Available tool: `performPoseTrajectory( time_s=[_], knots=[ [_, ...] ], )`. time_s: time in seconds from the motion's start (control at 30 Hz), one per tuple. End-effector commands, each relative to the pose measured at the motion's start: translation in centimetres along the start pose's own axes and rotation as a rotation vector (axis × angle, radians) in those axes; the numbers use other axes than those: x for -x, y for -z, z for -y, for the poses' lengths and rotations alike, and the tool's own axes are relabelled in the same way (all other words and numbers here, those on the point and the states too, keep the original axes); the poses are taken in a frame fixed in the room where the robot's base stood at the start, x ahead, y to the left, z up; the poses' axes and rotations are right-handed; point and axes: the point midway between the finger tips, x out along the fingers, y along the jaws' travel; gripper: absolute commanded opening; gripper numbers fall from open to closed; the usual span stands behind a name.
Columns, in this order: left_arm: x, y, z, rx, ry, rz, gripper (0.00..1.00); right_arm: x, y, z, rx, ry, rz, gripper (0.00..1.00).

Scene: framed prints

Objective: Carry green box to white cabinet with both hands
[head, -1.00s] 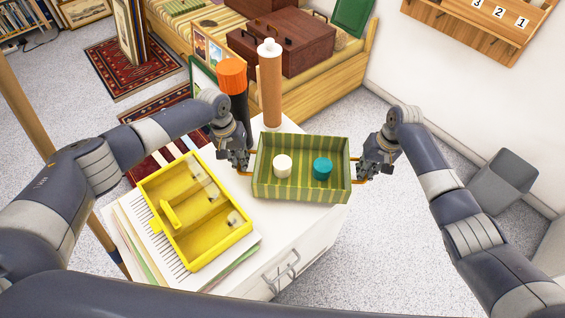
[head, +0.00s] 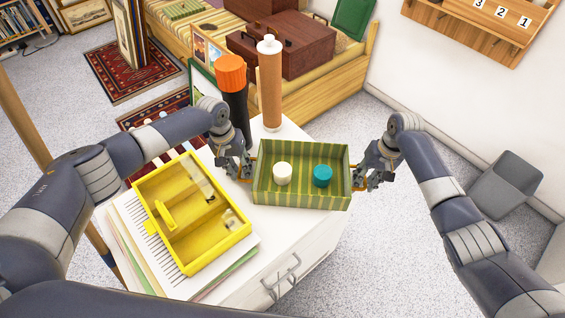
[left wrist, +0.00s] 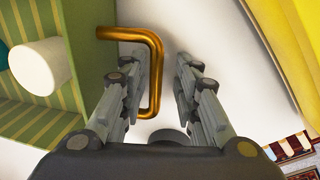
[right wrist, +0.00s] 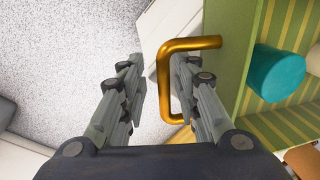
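The green striped box (head: 300,200) is over the right part of the white cabinet (head: 262,262) and looks to rest on its top. It holds a white round piece (head: 282,173) and a teal one (head: 322,175). My left gripper (head: 246,172) is at the box's left handle. In the left wrist view the handle (left wrist: 156,75) lies between the spread fingers, close to one. My right gripper (head: 362,182) is at the right handle. In the right wrist view that handle (right wrist: 163,85) lies between parted fingers. The box's underside is hidden.
A yellow compartment tray (head: 190,260) lies on papers on the cabinet's left side. A dark bottle with an orange cap (head: 231,75) and a brown cylinder (head: 270,90) stand behind the box. A grey bin (head: 505,185) stands on the floor at right.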

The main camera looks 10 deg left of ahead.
Motion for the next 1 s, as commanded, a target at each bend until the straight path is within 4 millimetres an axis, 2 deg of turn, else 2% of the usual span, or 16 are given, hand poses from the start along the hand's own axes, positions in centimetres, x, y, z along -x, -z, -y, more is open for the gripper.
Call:
performPoseTrajectory(
  time_s=[0.27,0.37,0.7,0.83,1.0],
  knots=[
    [0.6,0.1,-0.3,-0.002,-0.006,-0.002,0.29,0.0,0.0,0.2,0.003,0.004,-0.001,0.29],
    [1.9,0.1,-0.3,-0.003,-0.006,-0.003,0.29,0.0,0.0,0.3,0.003,0.005,-0.001,0.29],
    [9.0,0.1,-0.1,-0.001,-0.004,-0.003,0.29,0.0,0.0,0.4,0.004,0.006,-0.001,0.29],
    [10.8,0.0,-0.1,-0.001,-0.002,-0.002,0.29,0.0,0.0,0.4,0.004,0.006,-0.001,0.29],
    [12.0,0.0,-0.1,0.000,-0.002,0.000,0.29,0.2,0.1,0.4,0.004,0.006,-0.002,0.29]
  ],
)
